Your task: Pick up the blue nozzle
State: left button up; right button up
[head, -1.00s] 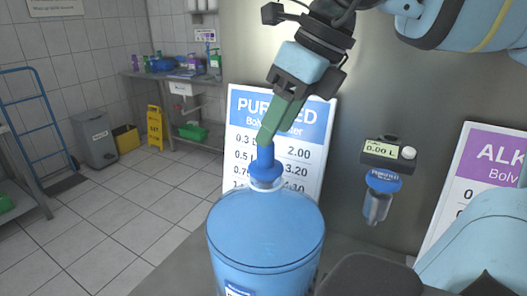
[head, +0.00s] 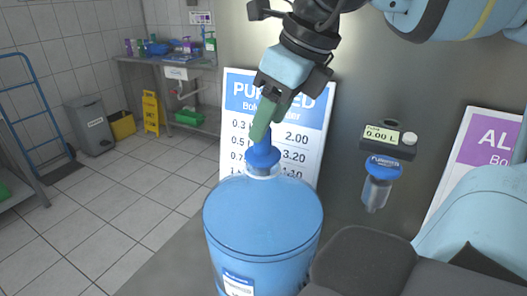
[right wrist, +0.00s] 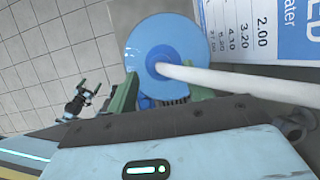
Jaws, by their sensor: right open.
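The blue nozzle (head: 263,157) stands upright on the neck of a large translucent blue bottle (head: 262,215). My right gripper (head: 263,129) comes down from above with its green fingers at the nozzle's upper part. The near finger covers part of the stem. In the right wrist view the nozzle (right wrist: 163,60) shows at the middle of the round bottle top (right wrist: 146,44), and a white tube runs from it to the right. The green fingers (right wrist: 165,97) are apart there; contact with the nozzle cannot be told. A small dark device (right wrist: 80,102) with green tips at left may be my left gripper.
A price sign (head: 290,110) stands behind the bottle. A dispenser with a display (head: 388,140) is on the wall to the right, beside a purple-topped sign (head: 490,150). A sink table (head: 170,65), yellow floor sign (head: 151,112) and bin (head: 90,128) are far back.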

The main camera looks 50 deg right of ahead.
jog(key=x, duration=0.4)
jog(key=shift+w, duration=0.15)
pick_arm(q)
jog(key=shift+w+r, duration=0.1)
jog(key=shift+r, duration=0.1)
pick_arm(e)
jog(key=shift+c, duration=0.2)
grip_shut()
notch_tip(320, 180, up, 10)
jog(key=shift+f, duration=0.1)
pick_arm(q)
jog(key=shift+s+f, duration=0.25)
jog(key=shift+f, duration=0.1)
pick_arm(e)
jog(key=shift+r, duration=0.2)
pick_arm(q)
jog(key=shift+w+r, duration=0.1)
pick_arm(e)
jog(key=shift+r, duration=0.15)
pick_arm(q)
jog(key=shift+w+r+p, duration=0.6)
jog(key=shift+w+r, duration=0.3)
jog(key=shift+r, duration=0.2)
pick_arm(e)
jog(key=shift+r, duration=2.05)
pick_arm(q)
jog(key=shift+s+f, duration=0.1)
